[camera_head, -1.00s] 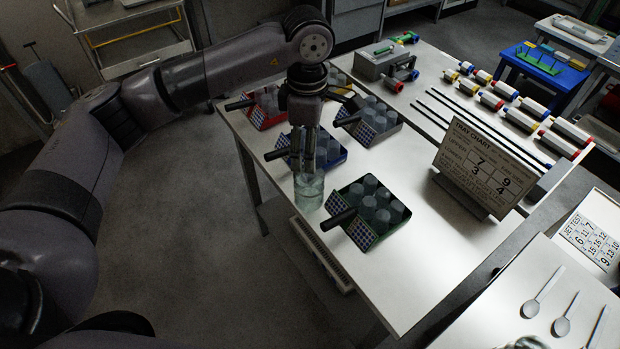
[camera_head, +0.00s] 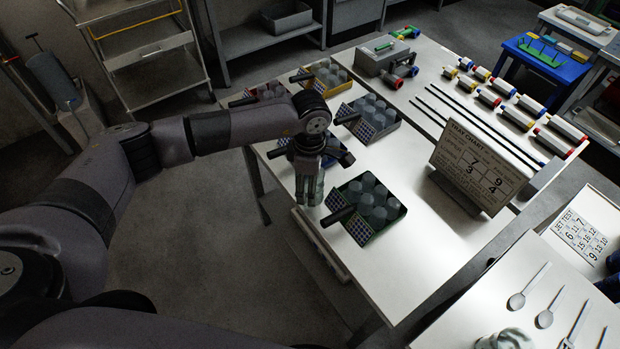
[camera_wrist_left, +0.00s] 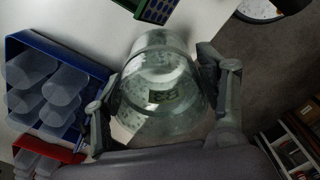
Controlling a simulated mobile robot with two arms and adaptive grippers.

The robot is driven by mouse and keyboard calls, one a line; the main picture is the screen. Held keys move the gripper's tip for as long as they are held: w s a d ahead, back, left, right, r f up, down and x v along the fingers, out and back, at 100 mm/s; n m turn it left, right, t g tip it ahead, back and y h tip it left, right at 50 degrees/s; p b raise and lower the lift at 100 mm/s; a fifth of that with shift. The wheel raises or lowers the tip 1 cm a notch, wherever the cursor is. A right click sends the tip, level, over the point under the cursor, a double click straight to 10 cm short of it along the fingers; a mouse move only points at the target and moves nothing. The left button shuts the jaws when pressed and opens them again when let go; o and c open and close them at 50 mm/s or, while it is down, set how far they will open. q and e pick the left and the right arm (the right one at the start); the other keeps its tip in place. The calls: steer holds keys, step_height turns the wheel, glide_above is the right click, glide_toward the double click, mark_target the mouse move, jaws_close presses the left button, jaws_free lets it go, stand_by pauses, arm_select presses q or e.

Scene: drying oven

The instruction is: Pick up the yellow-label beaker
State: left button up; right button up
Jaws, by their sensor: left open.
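A clear glass beaker (camera_wrist_left: 158,75) stands upright near the table's edge and fills the middle of the left wrist view. A small dark patch with yellowish-green marks shows through its glass; I cannot tell whether this is the yellow label. My left gripper (camera_wrist_left: 165,104) is open, with one finger on each side of the beaker. I cannot tell whether the fingers touch the glass. In the head view the left gripper (camera_head: 309,188) points down at the table edge and mostly hides the beaker. My right gripper is not in view.
The green tray (camera_head: 396,222) of cups stands right of the gripper. The blue tray (camera_wrist_left: 75,72) is close by, and red, yellow and grey trays stand behind. The tray chart (camera_head: 478,165) stands farther right. The front of the white table (camera_head: 420,260) is clear.

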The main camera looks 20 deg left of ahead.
arm_select(q)
steer(key=c, duration=1.1)
steer(key=shift+r, duration=0.15)
